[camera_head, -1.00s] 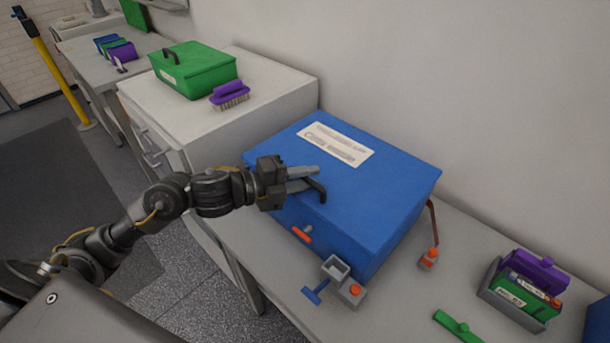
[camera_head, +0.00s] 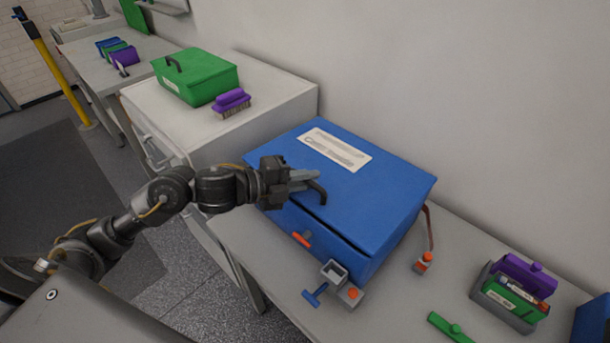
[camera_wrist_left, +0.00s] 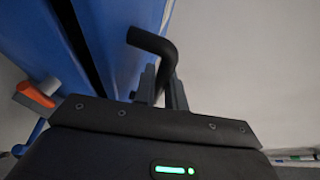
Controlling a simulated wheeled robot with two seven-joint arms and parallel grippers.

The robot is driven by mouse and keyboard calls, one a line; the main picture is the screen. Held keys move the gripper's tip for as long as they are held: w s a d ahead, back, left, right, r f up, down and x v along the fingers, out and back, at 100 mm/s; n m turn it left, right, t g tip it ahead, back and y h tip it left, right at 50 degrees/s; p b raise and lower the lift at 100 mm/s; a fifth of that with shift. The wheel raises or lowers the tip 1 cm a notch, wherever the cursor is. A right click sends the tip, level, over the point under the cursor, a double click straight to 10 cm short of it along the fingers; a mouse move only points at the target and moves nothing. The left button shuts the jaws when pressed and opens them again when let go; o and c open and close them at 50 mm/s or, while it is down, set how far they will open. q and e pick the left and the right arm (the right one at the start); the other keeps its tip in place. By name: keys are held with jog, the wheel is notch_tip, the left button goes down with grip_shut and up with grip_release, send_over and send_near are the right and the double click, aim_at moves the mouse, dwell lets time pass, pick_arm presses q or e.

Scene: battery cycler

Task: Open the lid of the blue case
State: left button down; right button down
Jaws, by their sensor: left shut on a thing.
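The blue case (camera_head: 325,238) stands on the grey bench. Its lid (camera_head: 385,187) has a white label (camera_head: 335,150) and a black handle at the front edge. A narrow dark gap shows between lid and body along the front, so the lid is slightly raised. My left gripper (camera_head: 308,180) is shut on the black handle (camera_head: 319,192). The left wrist view also shows the handle (camera_wrist_left: 155,42) between the fingers and the gap beside it. An orange latch (camera_head: 302,240) sits on the case front. My right gripper is not in view.
A grey holder with a blue T-handle (camera_head: 315,294) and orange knob stands before the case. At right are a rack with green and purple blocks (camera_head: 512,290) and a green piece (camera_head: 452,328). A green box (camera_head: 205,80) and purple brush (camera_head: 231,102) stand on the cabinet at left.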

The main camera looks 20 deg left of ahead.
pick_arm(q)
jog(key=w+d+r+g+p, duration=0.1)
jog(key=w+r+p, duration=0.2)
jog(key=r+p, duration=0.3)
jog(key=w+d+r+n+g+y+p, duration=0.1)
jog(key=w+r+p, duration=0.3)
jog(key=r+p, duration=0.3)
jog(key=shift+d+r+g+y+p, duration=0.3)
jog(key=shift+d+p, duration=0.05)
jog(key=shift+p, duration=1.45)
